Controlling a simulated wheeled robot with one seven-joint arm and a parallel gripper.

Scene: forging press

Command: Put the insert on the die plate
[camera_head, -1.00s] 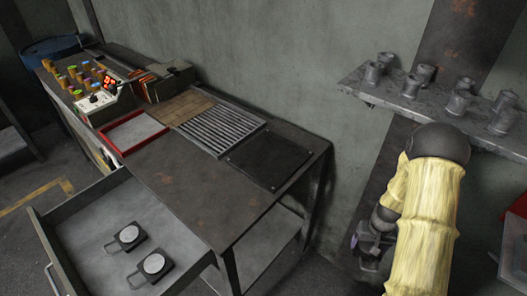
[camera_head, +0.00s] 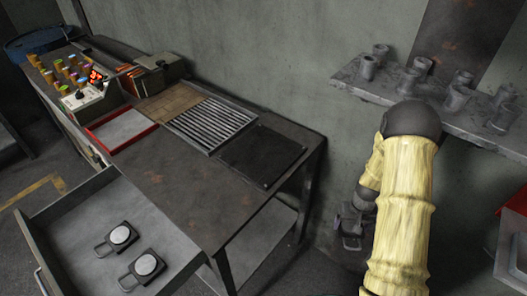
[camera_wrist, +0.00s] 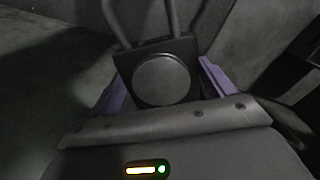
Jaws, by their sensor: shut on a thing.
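My gripper (camera_head: 350,222) hangs low in the gap to the right of the bench, below the wall shelf. It is shut on the insert, a dark square block with a round face and a loop handle. The insert (camera_wrist: 162,80) sits between the purple fingers in the wrist view; in the head view it shows small and dark under the gripper (camera_head: 351,243). A flat black plate with small corner bolts, which looks like the die plate (camera_head: 262,155), lies bare on the bench's right end. My gripper is well apart from it, to the right and lower.
The bench (camera_head: 195,190) also carries a slatted rack (camera_head: 210,124), a red-rimmed tray (camera_head: 122,130) and a control box (camera_head: 92,98). An open drawer (camera_head: 72,207) holds two similar handled blocks. A shelf (camera_head: 395,95) with several metal cups juts from the wall near my arm.

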